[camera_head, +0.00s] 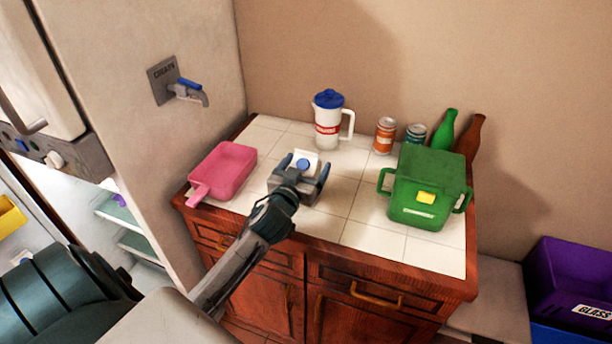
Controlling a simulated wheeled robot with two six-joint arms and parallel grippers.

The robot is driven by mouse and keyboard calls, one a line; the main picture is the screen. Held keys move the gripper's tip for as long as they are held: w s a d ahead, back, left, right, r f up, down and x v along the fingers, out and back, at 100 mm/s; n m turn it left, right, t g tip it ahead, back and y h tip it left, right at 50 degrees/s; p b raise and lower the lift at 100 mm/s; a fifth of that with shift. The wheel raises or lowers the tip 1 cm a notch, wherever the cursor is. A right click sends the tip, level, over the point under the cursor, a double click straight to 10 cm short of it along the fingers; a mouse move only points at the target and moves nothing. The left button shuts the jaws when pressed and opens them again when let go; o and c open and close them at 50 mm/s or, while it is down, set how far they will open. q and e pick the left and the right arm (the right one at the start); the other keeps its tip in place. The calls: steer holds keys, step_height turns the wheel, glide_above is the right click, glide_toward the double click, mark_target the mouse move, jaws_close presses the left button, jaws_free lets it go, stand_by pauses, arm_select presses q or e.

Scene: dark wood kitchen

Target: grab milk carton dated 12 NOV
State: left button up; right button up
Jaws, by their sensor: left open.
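A small white carton with a blue cap (311,156) stands on the white tiled counter. Its lower part is hidden behind my left gripper, and no date can be read on it. My left gripper (305,166) is open, with its two blue-grey fingers pointing toward the back wall. The carton shows between and just beyond the fingers; I cannot tell whether they touch it. My right gripper is not in view.
A pink cutting board-like container (224,170) lies left of the gripper. A white pitcher with blue lid (327,122) stands behind. Cans (384,136), bottles (444,131) and a green bin (428,190) stand right. Bare tiles (374,236) lie in front.

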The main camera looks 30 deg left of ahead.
arm_select(q)
steer(key=shift+x, duration=1)
steer(key=c, duration=1.4)
steer(key=shift+r, duration=0.2)
steer(key=shift+c, duration=0.2)
